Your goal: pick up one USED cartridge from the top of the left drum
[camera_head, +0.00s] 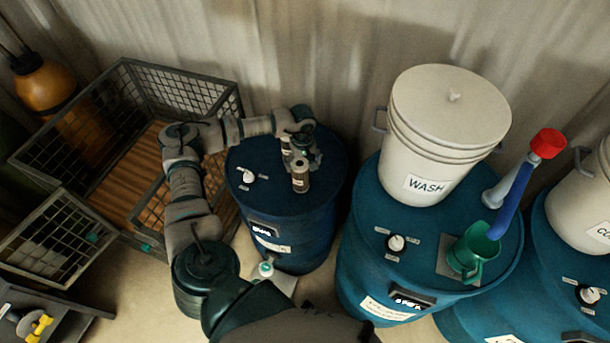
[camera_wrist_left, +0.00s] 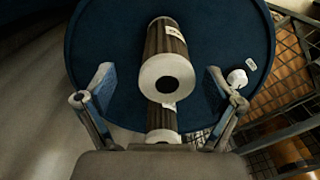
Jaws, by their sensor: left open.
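The left drum (camera_head: 315,205) is blue and stands upright left of centre in the head view. Its top also fills much of the left wrist view (camera_wrist_left: 100,45). A cartridge (camera_head: 300,178) with a dark pleated body, a pale end cap and a white label stands on the drum top. It shows in the wrist view with a dark hole in its cap (camera_wrist_left: 168,78). A second cartridge (camera_wrist_left: 162,122) shows behind my wrist. My left gripper (camera_wrist_left: 157,82) is open, with one finger on each side of the cartridges, not visibly touching them. My right gripper is not in view.
A wire-mesh crate (camera_head: 190,85) stands left of the drum. A white knob (camera_head: 248,177) sits on the drum top. To the right, another blue drum (camera_head: 365,240) carries a white WASH bucket (camera_head: 447,115) and a green jug (camera_head: 472,252).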

